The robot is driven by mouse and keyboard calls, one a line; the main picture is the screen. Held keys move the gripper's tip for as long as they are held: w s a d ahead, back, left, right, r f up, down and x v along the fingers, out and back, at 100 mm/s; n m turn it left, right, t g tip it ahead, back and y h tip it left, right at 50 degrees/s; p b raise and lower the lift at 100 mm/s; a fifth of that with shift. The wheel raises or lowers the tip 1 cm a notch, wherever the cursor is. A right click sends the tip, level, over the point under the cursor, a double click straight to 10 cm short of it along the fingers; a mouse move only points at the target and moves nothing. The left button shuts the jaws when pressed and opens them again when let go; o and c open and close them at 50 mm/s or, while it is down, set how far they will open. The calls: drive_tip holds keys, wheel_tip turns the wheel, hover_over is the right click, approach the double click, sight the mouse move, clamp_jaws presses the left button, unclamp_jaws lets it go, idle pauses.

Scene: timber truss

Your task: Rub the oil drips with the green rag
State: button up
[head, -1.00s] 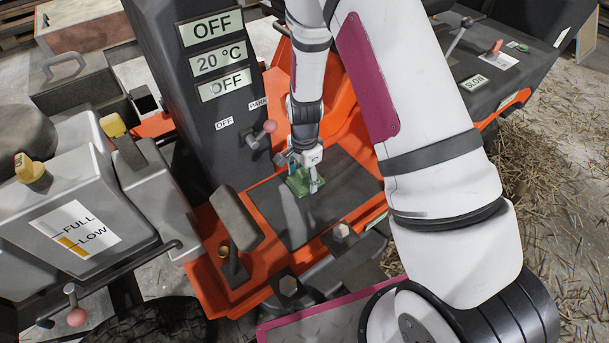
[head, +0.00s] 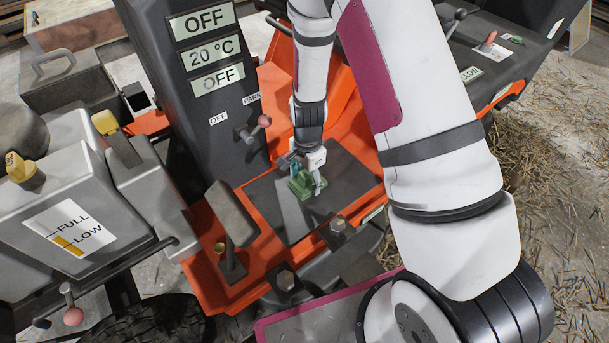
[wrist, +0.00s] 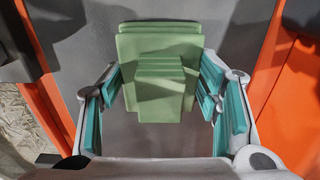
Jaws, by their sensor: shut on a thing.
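The green rag (head: 299,187) is a folded block with a raised middle part. It is down at the dark grey mat (head: 277,208) on the orange machine floor. My gripper (head: 307,176) is shut on the raised part of the rag from above. In the wrist view, the rag (wrist: 160,85) sits between the teal finger pads of my gripper (wrist: 160,95), with its wider base beyond. I cannot make out any oil drips; any under the rag or my gripper are hidden.
A dark column with display panels (head: 205,50) stands left of the mat. A lever with a pink knob (head: 264,121) juts out near my gripper. A grey pedal (head: 232,212) stands at the mat's left. Straw (head: 540,170) covers the floor at right.

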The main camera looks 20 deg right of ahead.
drive_tip(key=shift+w+a, duration=0.25)
drive_tip(key=shift+w, duration=0.45)
drive_tip(key=shift+w+a+f, duration=0.1)
drive_tip(key=shift+w+a, duration=0.15)
drive_tip(key=shift+w, duration=0.5)
drive_tip(key=shift+s+d, duration=0.25)
drive_tip(key=shift+s, duration=0.55)
drive_tip(key=shift+s+d, duration=0.25)
drive_tip(key=shift+s, duration=0.5)
drive_tip(key=shift+c, duration=0.5)
drive_tip(key=shift+w+a+p, duration=0.25)
drive_tip(key=shift+w+p, duration=0.15)
drive_tip(key=shift+w, duration=0.4)
drive_tip(key=shift+w+a, duration=0.25)
drive_tip(key=shift+w, duration=0.5)
drive_tip(key=shift+s+d, duration=0.25)
drive_tip(key=shift+s, duration=0.5)
drive_tip(key=shift+s+d, duration=0.25)
drive_tip(key=shift+s, duration=0.5)
drive_tip(key=shift+w+a, duration=0.25)
drive_tip(key=shift+w, duration=0.5)
drive_tip(key=shift+w+a+p, duration=0.25)
drive_tip(key=shift+w+p, duration=0.15)
drive_tip(key=shift+w, duration=0.4)
drive_tip(key=shift+r, duration=0.2)
